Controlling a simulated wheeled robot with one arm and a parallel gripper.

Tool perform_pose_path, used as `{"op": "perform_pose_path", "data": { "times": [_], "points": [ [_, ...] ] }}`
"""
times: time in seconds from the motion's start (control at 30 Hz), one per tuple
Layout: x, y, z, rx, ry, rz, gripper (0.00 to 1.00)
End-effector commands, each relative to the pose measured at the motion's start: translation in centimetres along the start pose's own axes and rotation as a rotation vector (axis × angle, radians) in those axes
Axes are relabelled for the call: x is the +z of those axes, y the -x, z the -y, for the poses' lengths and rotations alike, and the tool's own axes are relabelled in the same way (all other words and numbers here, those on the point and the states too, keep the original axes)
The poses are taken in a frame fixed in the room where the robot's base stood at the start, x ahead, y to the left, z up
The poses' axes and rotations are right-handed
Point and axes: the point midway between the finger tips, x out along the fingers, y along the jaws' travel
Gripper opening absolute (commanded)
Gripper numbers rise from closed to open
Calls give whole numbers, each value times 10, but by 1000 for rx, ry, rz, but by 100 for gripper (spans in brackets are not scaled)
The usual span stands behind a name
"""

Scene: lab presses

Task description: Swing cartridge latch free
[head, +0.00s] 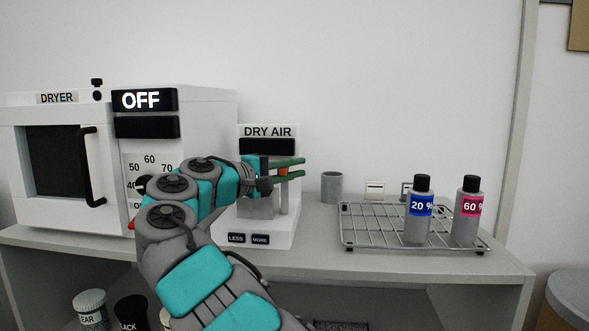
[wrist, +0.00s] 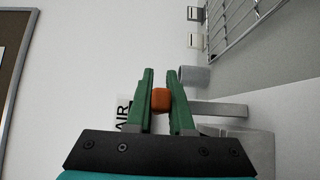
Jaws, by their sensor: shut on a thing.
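The dry air unit (head: 268,190) is a white device with a "DRY AIR" sign, standing on the bench in the middle of the head view. My gripper (head: 291,169) has green fingers and is in front of this unit, below its dark display. An orange piece (head: 283,171) sits between the fingers. In the wrist view the orange piece (wrist: 161,99) is between the two green fingers of my gripper (wrist: 161,84), which are shut on it. A grey bar (wrist: 217,109) of the unit runs beside the right finger. My arm hides part of the unit, including what the orange piece joins to.
A white dryer (head: 185,110) reading "OFF" stands at left. A grey cup (head: 332,187) is right of the unit. A wire rack (head: 365,230) holds a blue-labelled bottle (head: 420,212) and a pink-labelled bottle (head: 467,212). The bench front between unit and rack is clear.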

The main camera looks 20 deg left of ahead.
Motion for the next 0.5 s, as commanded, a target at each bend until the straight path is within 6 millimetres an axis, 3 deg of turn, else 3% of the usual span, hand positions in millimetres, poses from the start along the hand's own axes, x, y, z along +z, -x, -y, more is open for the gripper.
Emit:
{"op": "perform_pose_path", "data": {
  "times": [0.5],
  "points": [
    [-2,1,3,-3,5,54,0]
  ]
}}
